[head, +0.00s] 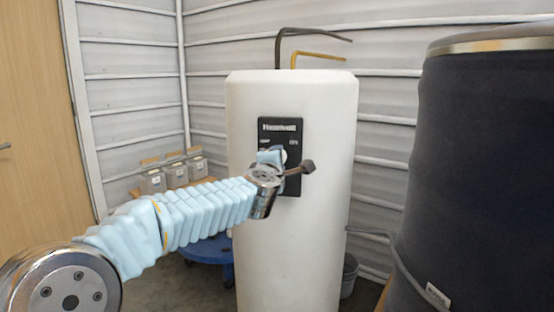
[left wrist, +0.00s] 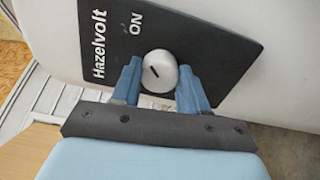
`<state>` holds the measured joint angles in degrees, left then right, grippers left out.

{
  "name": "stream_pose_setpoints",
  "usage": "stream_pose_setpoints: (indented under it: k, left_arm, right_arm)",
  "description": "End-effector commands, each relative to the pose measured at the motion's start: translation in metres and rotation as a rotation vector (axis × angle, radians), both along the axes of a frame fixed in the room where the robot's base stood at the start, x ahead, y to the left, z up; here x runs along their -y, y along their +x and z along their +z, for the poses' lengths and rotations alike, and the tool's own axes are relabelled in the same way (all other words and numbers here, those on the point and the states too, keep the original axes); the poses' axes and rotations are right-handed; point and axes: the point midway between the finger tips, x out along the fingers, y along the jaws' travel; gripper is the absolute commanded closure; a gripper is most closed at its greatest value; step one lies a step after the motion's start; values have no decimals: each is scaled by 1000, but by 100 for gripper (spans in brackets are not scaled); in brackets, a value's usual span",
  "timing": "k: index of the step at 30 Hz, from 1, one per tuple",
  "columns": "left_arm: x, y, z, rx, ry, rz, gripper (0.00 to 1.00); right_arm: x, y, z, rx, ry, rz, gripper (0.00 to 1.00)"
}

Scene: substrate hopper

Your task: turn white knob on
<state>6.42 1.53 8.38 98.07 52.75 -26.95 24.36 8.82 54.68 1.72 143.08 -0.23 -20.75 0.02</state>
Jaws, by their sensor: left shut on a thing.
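The white knob (left wrist: 160,70) sits on a black panel (left wrist: 219,44) marked "Hazelvolt", with "ON" above and left of the knob in the left wrist view. The knob's short dark line slants towards the picture's upper left. My left gripper (left wrist: 158,80) is shut on the knob, with one blue finger on each side. In the head view the panel (head: 281,127) is on the front of a white tank (head: 295,245). My left gripper (head: 271,157) is in front of it and hides part of the knob (head: 284,156). My right gripper is not in view.
A large dark drum (head: 480,170) stands close on the right. Grey boxes (head: 175,175) are at the back left, and a blue base (head: 208,250) shows behind my left arm. Bent dark and yellow pipes (head: 318,56) rise behind the tank top.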

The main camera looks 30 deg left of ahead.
Motion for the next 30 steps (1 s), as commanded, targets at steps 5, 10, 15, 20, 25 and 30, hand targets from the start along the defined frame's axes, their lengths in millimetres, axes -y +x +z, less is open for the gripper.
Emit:
stream_pose_setpoints:
  k: [5, 10, 15, 20, 25, 30]
  left_arm:
    - [1, 0, -1, -4, 4, -1, 87]
    - [1, 0, -2, -3, 4, -2, 87]
    - [1, 0, -1, -3, 3, -1, 32]
    - [0, 0, -1, -2, 2, -1, 31]
    - [1, -2, 0, -1, 2, -1, 31]
    - [10, -25, -1, 0, 2, -2, 31]
  right_arm:
    - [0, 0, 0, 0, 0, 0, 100]
    - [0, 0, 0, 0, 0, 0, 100]
    - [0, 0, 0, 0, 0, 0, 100]
    - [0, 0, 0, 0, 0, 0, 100]
    - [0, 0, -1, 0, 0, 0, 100]
    - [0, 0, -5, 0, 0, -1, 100]
